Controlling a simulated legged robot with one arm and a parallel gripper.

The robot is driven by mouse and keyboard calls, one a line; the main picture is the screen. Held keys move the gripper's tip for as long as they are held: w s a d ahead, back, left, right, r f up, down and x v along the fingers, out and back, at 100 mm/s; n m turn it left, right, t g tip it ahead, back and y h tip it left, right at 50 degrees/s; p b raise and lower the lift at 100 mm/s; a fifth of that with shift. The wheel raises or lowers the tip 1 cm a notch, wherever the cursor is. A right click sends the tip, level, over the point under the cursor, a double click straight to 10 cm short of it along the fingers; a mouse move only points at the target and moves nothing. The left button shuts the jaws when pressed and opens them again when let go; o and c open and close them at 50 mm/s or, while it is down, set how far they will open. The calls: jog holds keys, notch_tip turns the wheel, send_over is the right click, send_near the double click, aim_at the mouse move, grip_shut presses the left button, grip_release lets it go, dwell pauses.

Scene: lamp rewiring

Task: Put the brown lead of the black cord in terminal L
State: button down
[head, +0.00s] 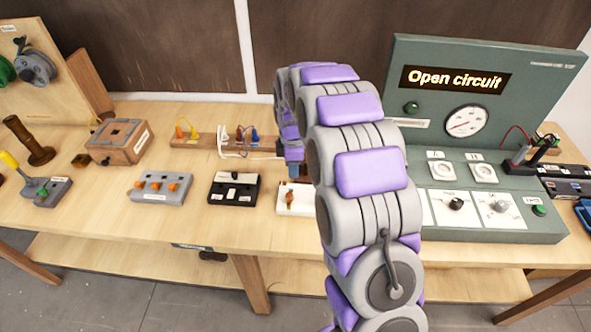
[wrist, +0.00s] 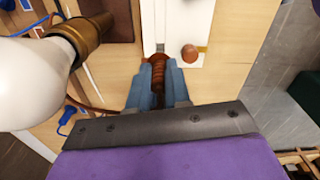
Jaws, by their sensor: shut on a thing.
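In the wrist view, my gripper (wrist: 158,84) has its blue-grey fingers closed on a brown ribbed piece (wrist: 158,76). I cannot tell whether this piece belongs to the brown lead. A thin brown cord (wrist: 88,106) runs from the left towards the fingers. The fingertips are at the near edge of a white board (wrist: 187,25) that bears a round brown knob (wrist: 189,53). The white board (head: 294,210) also shows in the head view, partly behind my arm. I cannot make out terminal L or the black cord.
A white bulb (wrist: 38,85) in a brass holder (wrist: 85,32) is close on the left in the wrist view. In the head view, a black box (head: 233,190) and a grey box (head: 161,188) stand left of the board. The green test panel (head: 545,95) reads "Open circuit".

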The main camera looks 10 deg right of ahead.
jog(key=shift+w+a+n, duration=0.15)
jog(key=shift+a+n, duration=0.35)
jog(key=shift+a, duration=0.1)
jog(key=shift+d+f+b, duration=0.2)
jog(key=shift+f+b, duration=0.15)
jog(key=shift+f, duration=0.25)
jog(key=shift+d+f+b, duration=0.2)
jog(key=shift+f+b, duration=0.1)
jog(key=shift+f, duration=0.25)
jog(key=shift+a+f+b, duration=0.1)
jog(key=shift+f+b, duration=0.2)
jog(key=shift+f, duration=0.35)
jog(key=shift+a+f, duration=0.4)
jog(key=shift+f, duration=0.4)
jog(key=shift+d+f, duration=0.1)
jog(key=shift+f, duration=0.3)
jog(key=shift+d+f, duration=0.15)
jog(key=shift+d, duration=0.1)
jog(key=shift+a, duration=0.25)
jog(key=shift+f+p, duration=0.35)
jog(key=shift+f, duration=0.1)
